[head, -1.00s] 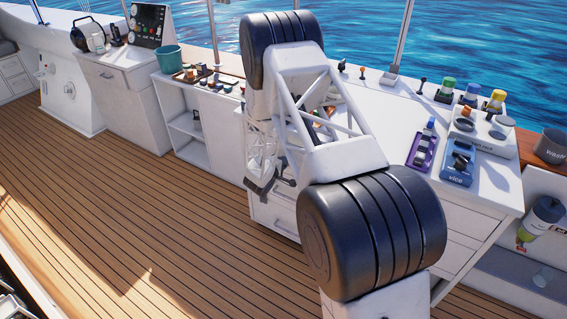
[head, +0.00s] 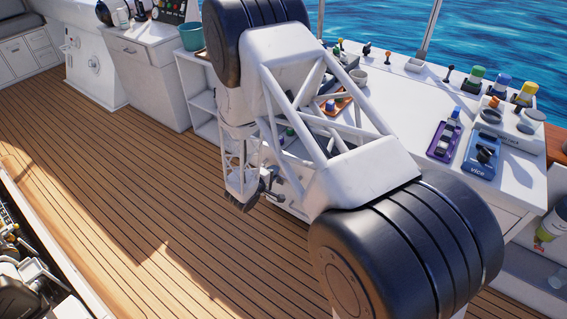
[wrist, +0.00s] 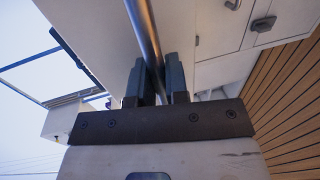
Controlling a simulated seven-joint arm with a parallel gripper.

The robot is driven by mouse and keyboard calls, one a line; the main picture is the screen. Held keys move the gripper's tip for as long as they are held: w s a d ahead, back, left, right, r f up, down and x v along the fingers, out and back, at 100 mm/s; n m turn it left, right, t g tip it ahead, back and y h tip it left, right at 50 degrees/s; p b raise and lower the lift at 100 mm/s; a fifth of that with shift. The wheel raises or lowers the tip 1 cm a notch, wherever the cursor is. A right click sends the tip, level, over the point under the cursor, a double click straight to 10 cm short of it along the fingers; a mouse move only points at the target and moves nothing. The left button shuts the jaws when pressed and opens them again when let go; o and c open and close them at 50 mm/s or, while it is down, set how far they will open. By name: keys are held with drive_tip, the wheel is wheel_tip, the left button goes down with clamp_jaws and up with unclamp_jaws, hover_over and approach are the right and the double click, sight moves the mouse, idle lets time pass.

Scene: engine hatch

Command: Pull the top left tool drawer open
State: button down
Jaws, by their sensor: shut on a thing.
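My gripper (wrist: 158,82) is shut on a dark bar handle (wrist: 142,22) in the wrist view, with one finger on each side of the bar. A white front (wrist: 95,35) lies behind the bar. In the head view my gripper (head: 246,193) is low in front of the white bench, left of my arm's truss. My arm covers most of the bench's left drawers, so how far the top left drawer stands out cannot be told.
The white bench top (head: 405,110) carries a blue vice (head: 483,155), a purple tool holder (head: 445,140) and several coloured knobs. A teal bucket (head: 191,36) stands behind at left. The wooden deck (head: 120,170) left of my gripper is clear.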

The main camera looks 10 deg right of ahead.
drive_tip(key=shift+f+v, duration=0.2)
drive_tip(key=shift+v, duration=0.7)
drive_tip(key=shift+f+v, duration=0.2)
drive_tip(key=shift+v, duration=0.7)
drive_tip(key=shift+f+v, duration=0.15)
drive_tip(key=shift+v, duration=0.75)
drive_tip(key=shift+s+a, duration=0.1)
drive_tip(key=c, duration=1.1)
unclamp_jaws()
drive_tip(key=shift+c, duration=0.2)
drive_tip(key=shift+s+a, duration=0.1)
drive_tip(key=v, duration=0.7)
drive_tip(key=shift+s, duration=0.15)
drive_tip(key=shift+a, duration=0.15)
drive_tip(key=shift+r, duration=0.1)
